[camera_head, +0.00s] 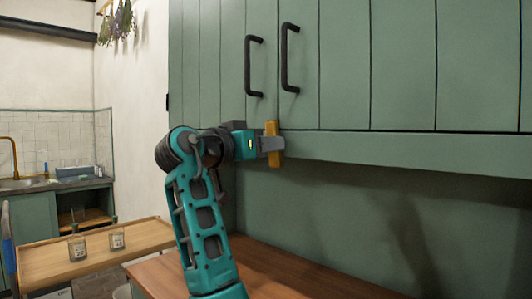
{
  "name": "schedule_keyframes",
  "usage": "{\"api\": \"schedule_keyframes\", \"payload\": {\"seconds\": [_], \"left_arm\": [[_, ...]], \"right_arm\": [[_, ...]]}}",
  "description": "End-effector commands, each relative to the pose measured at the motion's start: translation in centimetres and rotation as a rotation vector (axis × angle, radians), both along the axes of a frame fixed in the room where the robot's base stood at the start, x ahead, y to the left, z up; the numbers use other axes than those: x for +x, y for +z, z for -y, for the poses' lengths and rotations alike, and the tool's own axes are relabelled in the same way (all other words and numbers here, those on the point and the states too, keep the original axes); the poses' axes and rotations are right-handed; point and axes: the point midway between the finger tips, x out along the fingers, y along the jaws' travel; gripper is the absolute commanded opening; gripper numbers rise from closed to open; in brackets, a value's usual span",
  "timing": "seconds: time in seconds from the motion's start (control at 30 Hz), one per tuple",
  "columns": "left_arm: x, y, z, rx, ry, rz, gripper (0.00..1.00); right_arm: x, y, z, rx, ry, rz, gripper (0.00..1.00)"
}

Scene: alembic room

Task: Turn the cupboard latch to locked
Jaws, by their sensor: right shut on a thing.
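The green cupboard (400,70) hangs on the wall, its two doors shut, each with a black bar handle. The latch (273,130) is a yellow-orange bar at the lower edge of the doors, where they meet. It stands about upright. My right gripper (271,144) comes from the left and is shut on the latch, with its grey fingers across the bar's middle. The fingers hide part of the latch and its mount. My left gripper is not in view.
A wooden worktop (270,275) runs below the cupboard. A wooden table (100,256) with two glass jars (77,246) stands at the left. A sink (22,183) with a brass tap is at the far left. Dried herbs (118,22) hang at the top left.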

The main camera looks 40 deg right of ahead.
Motion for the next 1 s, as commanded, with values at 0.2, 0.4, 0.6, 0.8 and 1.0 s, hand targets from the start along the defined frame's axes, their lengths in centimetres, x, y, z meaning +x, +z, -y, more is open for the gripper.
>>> {"api": "schedule_keyframes", "payload": {"seconds": [0.2, 0.4, 0.6, 0.8, 1.0], "left_arm": [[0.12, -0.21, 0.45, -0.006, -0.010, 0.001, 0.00], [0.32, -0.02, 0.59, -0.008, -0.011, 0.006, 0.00], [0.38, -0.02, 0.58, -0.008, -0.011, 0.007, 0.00], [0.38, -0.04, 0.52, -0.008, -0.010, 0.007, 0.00], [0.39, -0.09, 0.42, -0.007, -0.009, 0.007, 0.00]], "right_arm": [[0.04, -0.12, -0.06, 0.010, 0.001, 0.103, 0.00], [0.04, -0.07, -0.05, 0.014, 0.001, 0.147, 0.00], [0.02, -0.02, -0.05, 0.015, 0.001, 0.160, 0.00], [0.02, 0.00, -0.05, 0.015, 0.001, 0.161, 0.00], [0.01, 0.01, -0.05, 0.015, 0.001, 0.161, 0.41]]}}
